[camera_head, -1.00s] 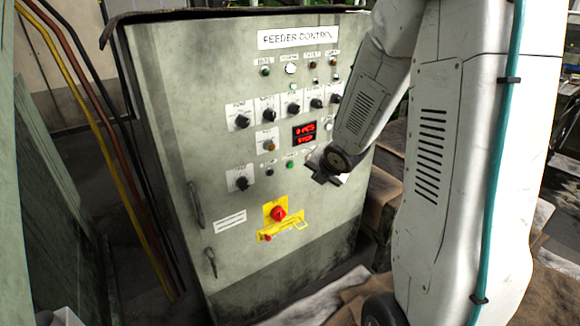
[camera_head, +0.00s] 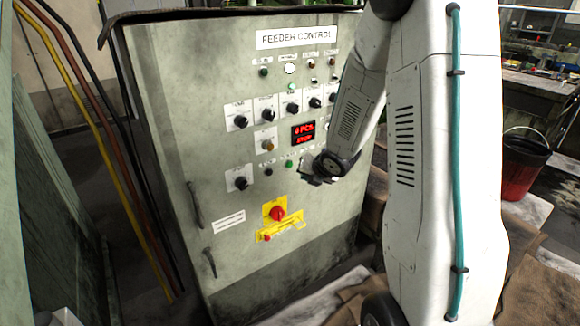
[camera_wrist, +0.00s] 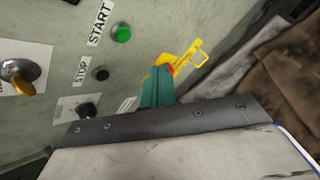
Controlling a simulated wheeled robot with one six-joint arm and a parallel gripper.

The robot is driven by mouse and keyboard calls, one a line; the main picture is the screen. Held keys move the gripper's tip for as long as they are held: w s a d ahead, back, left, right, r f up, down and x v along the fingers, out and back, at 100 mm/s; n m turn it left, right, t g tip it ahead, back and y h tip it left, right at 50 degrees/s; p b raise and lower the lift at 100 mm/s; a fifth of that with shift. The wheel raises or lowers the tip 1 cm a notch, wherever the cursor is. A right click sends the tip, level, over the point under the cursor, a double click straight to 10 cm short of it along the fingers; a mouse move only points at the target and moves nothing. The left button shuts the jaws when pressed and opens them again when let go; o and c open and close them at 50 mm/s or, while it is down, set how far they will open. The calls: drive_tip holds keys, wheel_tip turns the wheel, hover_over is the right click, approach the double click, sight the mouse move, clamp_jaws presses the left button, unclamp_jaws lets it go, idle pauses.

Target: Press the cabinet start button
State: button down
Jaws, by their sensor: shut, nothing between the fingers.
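The grey-green control cabinet (camera_head: 235,190) stands upright, with a "FEEDER CONTROL" label on top of its front panel. Its green start button (camera_head: 289,163) sits below the red display. The wrist view shows the green button (camera_wrist: 121,33) beside the word START. The black stop button (camera_wrist: 101,74) lies below it in that view, and also shows in the head view (camera_head: 268,171). My gripper (camera_head: 312,178) is in front of the panel, to the lower right of the green button. Its teal fingers (camera_wrist: 157,88) are shut and empty, apart from the button in the wrist view.
A yellow plate with a red rotary switch (camera_head: 279,213) is below the buttons and protrudes from the panel. Several knobs surround the red display (camera_head: 303,132). Door handles (camera_head: 195,205) are at the left. A red bucket (camera_head: 522,165) stands at the far right.

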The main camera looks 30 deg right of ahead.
sight(289, 165)
drive_tip(key=shift+w+a, duration=0.1)
drive_tip(key=shift+w, duration=2.5)
drive_tip(key=shift+w, duration=0.1)
drive_tip(key=shift+w, duration=0.3)
